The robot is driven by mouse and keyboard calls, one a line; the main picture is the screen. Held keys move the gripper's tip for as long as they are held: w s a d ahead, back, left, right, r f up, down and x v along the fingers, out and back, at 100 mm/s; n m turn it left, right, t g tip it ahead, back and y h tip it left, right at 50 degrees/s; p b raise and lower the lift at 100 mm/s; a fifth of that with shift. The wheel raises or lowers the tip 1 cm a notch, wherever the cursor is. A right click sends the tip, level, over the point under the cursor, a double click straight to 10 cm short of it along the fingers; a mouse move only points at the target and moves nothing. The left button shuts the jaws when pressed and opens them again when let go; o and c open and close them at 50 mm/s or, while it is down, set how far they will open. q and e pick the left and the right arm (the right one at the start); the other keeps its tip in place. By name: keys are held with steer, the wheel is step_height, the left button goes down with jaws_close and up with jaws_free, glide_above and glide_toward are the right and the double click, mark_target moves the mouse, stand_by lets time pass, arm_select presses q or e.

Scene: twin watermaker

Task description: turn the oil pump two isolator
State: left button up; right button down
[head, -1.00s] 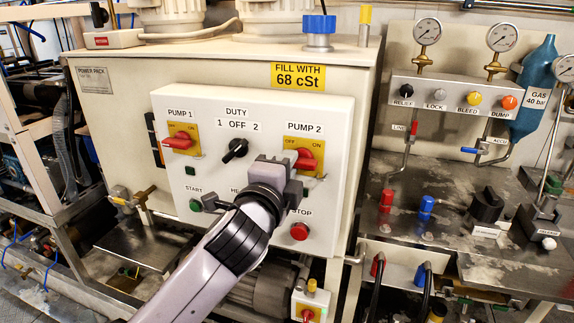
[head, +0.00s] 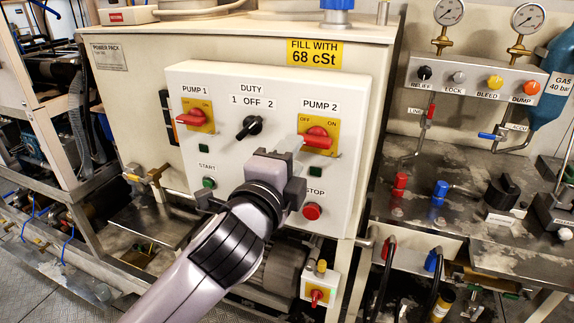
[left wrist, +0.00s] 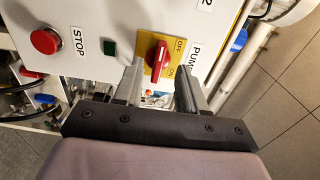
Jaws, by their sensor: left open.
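The oil pump two isolator (head: 318,138) is a red rotary handle on a yellow OFF/ON plate under the PUMP 2 label. Its handle lies roughly sideways in the head view. My left gripper (head: 290,162) is in front of the panel, just below and left of the isolator. In the left wrist view the red handle (left wrist: 159,56) shows between and beyond the two open fingers (left wrist: 160,76). I cannot tell how far the fingertips are from it. My right gripper is not in view.
The white panel also holds the PUMP 1 isolator (head: 190,119), the black DUTY knob (head: 249,127), a green start button (head: 208,183) and a red stop button (head: 311,212) close to my left gripper. Gauges and coloured valve knobs (head: 495,82) are on the right.

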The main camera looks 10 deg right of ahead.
arm_select(q)
steer(key=shift+v, duration=0.95)
steer(key=s+a+f+n+g+y, duration=0.1)
steer(key=a+f+n, duration=0.4)
steer(key=f, duration=0.3)
steer(key=s+a+f+n+y, duration=0.15)
steer(key=a+f+n, duration=0.3)
steer(key=f, duration=0.45)
steer(key=s+a+f+n+g+y, duration=0.1)
steer(key=a+f+n+y, duration=0.1)
steer(key=a+f+n, duration=0.35)
steer(key=s+a+f+n+g+y, duration=0.2)
steer(key=s+a+f+n, duration=0.5)
steer(key=s+a+f, duration=0.8)
step_height(320, 180, down, 2)
steer(key=shift+s+a+f+g+y, duration=0.15)
steer(key=shift+s+g+y, duration=0.2)
steer(key=shift+y, duration=0.3)
steer(key=shift+s, duration=0.1)
